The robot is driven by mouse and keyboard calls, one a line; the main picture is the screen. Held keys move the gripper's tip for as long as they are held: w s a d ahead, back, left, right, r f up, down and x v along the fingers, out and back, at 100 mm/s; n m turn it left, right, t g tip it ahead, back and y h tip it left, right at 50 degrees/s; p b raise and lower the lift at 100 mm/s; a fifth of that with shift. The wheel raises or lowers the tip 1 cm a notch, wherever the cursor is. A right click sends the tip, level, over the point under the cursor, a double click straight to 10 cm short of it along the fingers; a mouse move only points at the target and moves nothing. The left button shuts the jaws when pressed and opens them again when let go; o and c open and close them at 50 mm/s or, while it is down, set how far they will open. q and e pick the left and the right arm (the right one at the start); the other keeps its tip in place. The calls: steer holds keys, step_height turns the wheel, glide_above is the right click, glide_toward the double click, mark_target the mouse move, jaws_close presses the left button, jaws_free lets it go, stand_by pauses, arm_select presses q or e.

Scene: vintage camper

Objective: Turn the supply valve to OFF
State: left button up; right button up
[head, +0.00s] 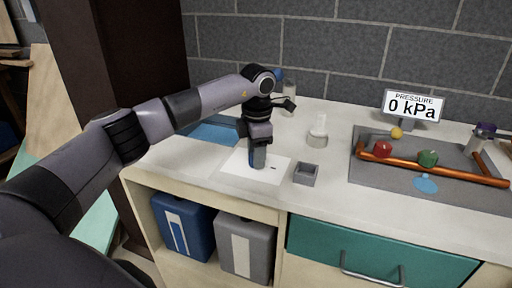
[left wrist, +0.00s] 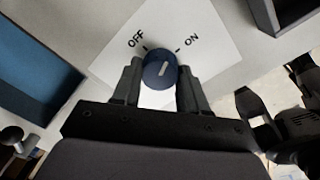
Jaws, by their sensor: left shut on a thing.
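The supply valve is a round dark-blue knob (left wrist: 159,70) with a white pointer line, on a white card (left wrist: 110,70) printed OFF and ON. In the left wrist view, the pointer tilts slightly right, between the two marks and closer to ON. My left gripper (head: 258,160) points down over the card (head: 233,166) and is shut on the knob, one finger on each side (left wrist: 156,88). In the head view, the fingers hide most of the knob. My right gripper (left wrist: 272,88) shows at the right of the left wrist view, fingers apart and empty; it is not in the head view.
A small grey box (head: 306,174) stands just right of the card. A blue tray (head: 212,132) lies to the left. A pressure display (head: 413,106) reads 0 kPa behind a copper pipe (head: 440,170) with red and green knobs.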

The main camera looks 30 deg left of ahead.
arm_select(q)
steer(key=n+p, duration=0.1)
steer(key=n, duration=0.1)
steer(key=shift+r+n, duration=0.1)
steer(key=shift+n, duration=0.3)
steer(key=n+p, duration=0.1)
steer(key=n, duration=0.2)
steer(key=shift+d+n+p, duration=0.1)
steer(key=shift+n+p, duration=0.2)
steer(key=shift+p, duration=0.1)
steer(key=n+p, duration=0.1)
steer(key=n, duration=0.2)
steer(key=shift+w+n+g+p, duration=0.1)
steer(key=shift+n+g+p, duration=0.35)
steer(key=shift+n, duration=1.15)
steer(key=o, duration=1)
steer(key=shift+o, duration=0.2)
